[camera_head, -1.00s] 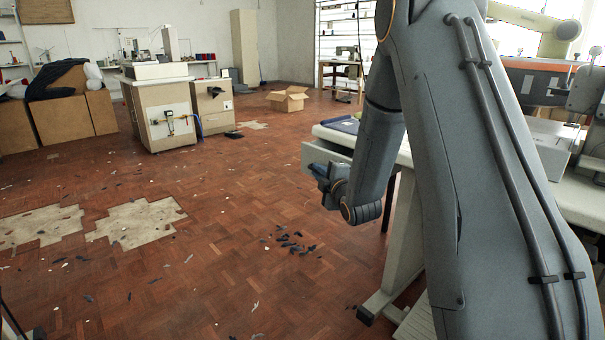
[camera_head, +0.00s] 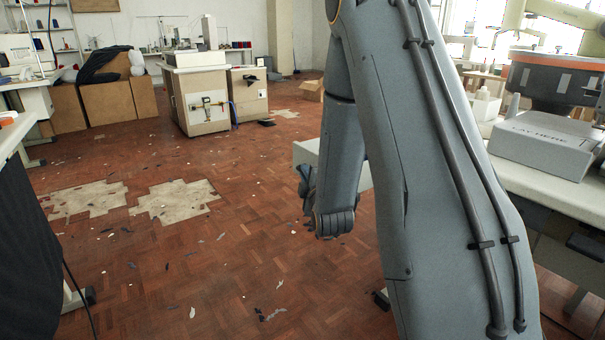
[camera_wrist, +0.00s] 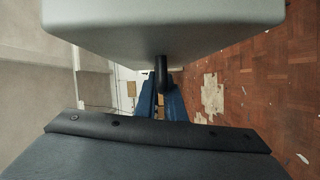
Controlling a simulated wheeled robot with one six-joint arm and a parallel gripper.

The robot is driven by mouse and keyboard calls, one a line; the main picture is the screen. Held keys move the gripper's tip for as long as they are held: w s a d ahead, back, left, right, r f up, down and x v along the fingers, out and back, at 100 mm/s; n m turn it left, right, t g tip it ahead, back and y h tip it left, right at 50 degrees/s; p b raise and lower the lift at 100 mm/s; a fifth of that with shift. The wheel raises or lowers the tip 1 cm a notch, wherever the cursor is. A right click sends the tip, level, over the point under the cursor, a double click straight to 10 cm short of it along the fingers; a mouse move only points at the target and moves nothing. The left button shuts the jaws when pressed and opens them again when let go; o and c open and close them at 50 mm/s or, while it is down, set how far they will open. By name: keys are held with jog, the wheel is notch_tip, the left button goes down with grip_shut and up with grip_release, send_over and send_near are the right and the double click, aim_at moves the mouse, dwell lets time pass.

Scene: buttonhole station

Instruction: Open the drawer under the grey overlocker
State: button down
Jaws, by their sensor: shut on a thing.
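My gripper (camera_head: 307,188) is low in the middle of the head view, mostly behind my arm. In the wrist view its blue fingers (camera_wrist: 163,103) are closed around a black handle (camera_wrist: 161,70). The handle is on a pale grey drawer (camera_wrist: 165,28), whose underside or front fills the top of that view. In the head view a pale part of the drawer (camera_head: 304,153) shows on both sides of my forearm, out over the floor. My arm hides its join with the bench. I cannot make out the grey overlocker for sure.
A white bench (camera_head: 545,190) on the right carries a grey box (camera_head: 540,150) and a dark machine with an orange band (camera_head: 560,75). A cabinet (camera_head: 203,100) stands farther back. A dark cloth (camera_head: 25,240) hangs at the left. The scrap-strewn floor (camera_head: 200,265) between is open.

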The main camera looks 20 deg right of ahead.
jog(key=shift+s+d+f, duration=0.1)
jog(key=c, duration=1.8)
grip_release()
jog(key=shift+c, duration=0.2)
jog(key=s+a+p, duration=0.1)
jog(key=s, duration=0.6)
jog(key=shift+s+a+r, duration=0.25)
jog(key=shift+s+r, duration=0.05)
jog(key=shift+r, duration=0.05)
jog(key=shift+a, duration=0.1)
